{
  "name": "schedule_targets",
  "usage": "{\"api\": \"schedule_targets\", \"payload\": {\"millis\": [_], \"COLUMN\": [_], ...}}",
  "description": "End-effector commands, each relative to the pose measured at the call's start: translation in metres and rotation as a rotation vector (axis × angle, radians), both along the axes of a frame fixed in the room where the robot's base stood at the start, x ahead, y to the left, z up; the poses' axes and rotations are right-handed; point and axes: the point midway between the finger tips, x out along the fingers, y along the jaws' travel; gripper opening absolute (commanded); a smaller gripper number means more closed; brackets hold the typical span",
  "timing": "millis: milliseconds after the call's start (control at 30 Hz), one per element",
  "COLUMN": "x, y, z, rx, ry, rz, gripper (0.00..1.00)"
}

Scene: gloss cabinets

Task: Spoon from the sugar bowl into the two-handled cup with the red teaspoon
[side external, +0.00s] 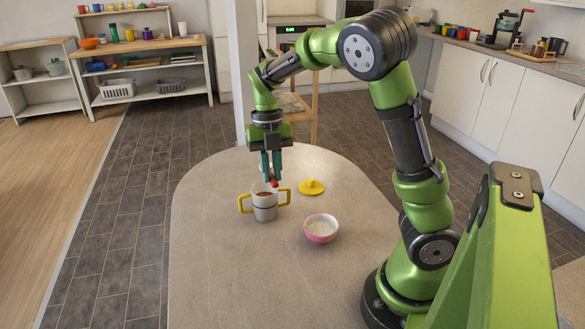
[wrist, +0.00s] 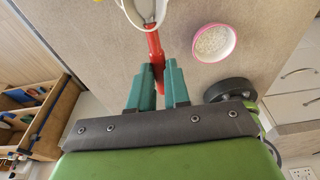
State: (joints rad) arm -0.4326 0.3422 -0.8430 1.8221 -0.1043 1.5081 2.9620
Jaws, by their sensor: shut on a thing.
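My gripper (side external: 271,178) points down above the two-handled cup and is shut on the red teaspoon (side external: 274,184). In the wrist view, the red handle (wrist: 155,48) runs from between my gripper's teal fingers (wrist: 159,74) toward the cup's pale rim (wrist: 127,12), partly cut off at the top. The spoon's bowl end is over or inside the cup; I cannot tell its depth or load. The grey-white cup (side external: 265,207) stands upright with yellow handles on both sides. The pink sugar bowl (side external: 321,236), holding white sugar, stands apart to its right; it also shows in the wrist view (wrist: 232,44).
A yellow lid (side external: 311,187) with a knob lies on the table behind the sugar bowl. The rounded table (side external: 225,275) is clear at the front and left. A wooden chair (side external: 300,108) stands behind it. Shelves and kitchen counters are farther back.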

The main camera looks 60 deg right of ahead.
Motion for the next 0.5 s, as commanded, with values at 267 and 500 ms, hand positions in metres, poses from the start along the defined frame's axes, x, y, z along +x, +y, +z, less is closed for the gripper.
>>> {"api": "schedule_targets", "payload": {"millis": [267, 500], "x": [0.009, 0.008], "y": [0.007, 0.006], "z": [0.007, -0.007], "rx": [0.002, 0.0], "ry": [0.001, 0.003], "rz": [-0.04, -0.039], "gripper": [0.0, 0.0]}}
